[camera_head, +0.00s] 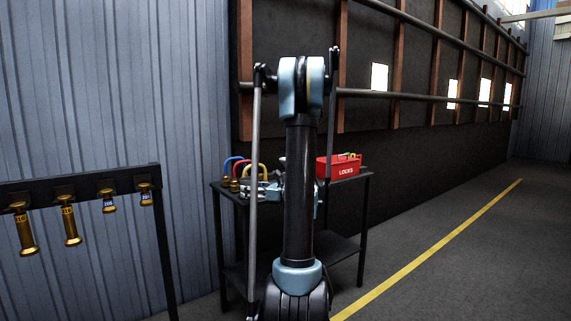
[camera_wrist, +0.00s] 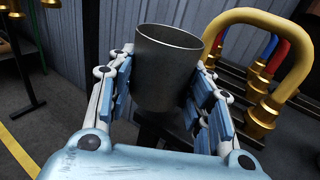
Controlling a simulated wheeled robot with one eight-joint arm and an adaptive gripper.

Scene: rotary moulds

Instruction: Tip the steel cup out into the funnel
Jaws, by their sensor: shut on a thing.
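The steel cup (camera_wrist: 165,65) is a plain grey tapered cup with its wide mouth up in the wrist view. It looks roughly upright; I cannot tell what is inside. My gripper (camera_wrist: 163,85) is shut on the cup, with blue-padded fingers on its left and right sides. In the head view my gripper (camera_head: 275,192) is at the dark table, mostly hidden behind my own arm. The cup cannot be made out there. No funnel can be made out in either view.
Padlocks with coloured shackles, including a yellow one (camera_wrist: 245,20), stand close right of the cup. The dark table (camera_head: 345,188) also bears a red LOCKS box (camera_head: 340,167). A rack (camera_head: 75,181) with several hanging brass pieces stands left. The floor at right is clear.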

